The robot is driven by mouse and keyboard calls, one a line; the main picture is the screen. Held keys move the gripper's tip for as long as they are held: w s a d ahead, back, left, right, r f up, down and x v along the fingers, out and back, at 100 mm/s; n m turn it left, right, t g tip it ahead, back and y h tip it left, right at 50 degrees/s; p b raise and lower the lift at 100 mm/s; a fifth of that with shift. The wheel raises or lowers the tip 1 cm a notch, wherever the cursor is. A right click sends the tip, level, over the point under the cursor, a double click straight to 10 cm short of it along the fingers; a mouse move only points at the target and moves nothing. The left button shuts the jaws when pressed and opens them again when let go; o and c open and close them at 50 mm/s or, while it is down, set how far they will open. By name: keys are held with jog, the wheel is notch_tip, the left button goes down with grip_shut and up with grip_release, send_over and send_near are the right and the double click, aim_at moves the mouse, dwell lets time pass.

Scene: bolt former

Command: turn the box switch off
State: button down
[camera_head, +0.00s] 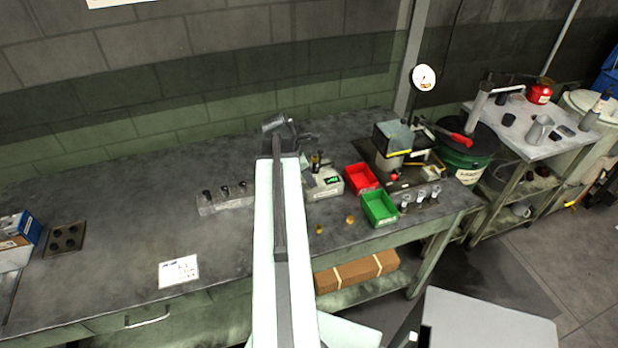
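My arm reaches up the middle of the picture over the workbench. My gripper (291,134) is at its far end, near the back of the bench, small and dark; whether its fingers are open or shut is unclear. I cannot make out a box switch for certain. Just right of the arm stands a small pale box device (325,184) with a green lit display and a dark part on top, partly hidden by the arm. Farther right is a bench machine (393,137) with a grey box head, a yellow stripe and a red-tipped lever. My gripper appears apart from both.
A red bin (361,178) and a green bin (379,208) stand right of the pale device. Two small brass-coloured pieces (350,219) lie before them. A clear rack (226,199) with dark pegs and a white card (178,271) lie left of the arm. The left bench is mostly clear.

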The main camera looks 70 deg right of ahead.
jog(key=shift+d, duration=0.15)
jog(key=m, duration=0.2)
jog(key=m+g+y, duration=0.1)
jog(key=m, duration=0.1)
jog(key=shift+w+d+m+y, duration=0.15)
jog(key=shift+m+y, duration=0.15)
jog(key=shift+d+m+y, duration=0.1)
jog(key=shift+m+y, duration=0.6)
jog(key=shift+m, duration=1.3)
jog(key=c, duration=1.1)
grip_release()
jog(key=shift+c, duration=0.2)
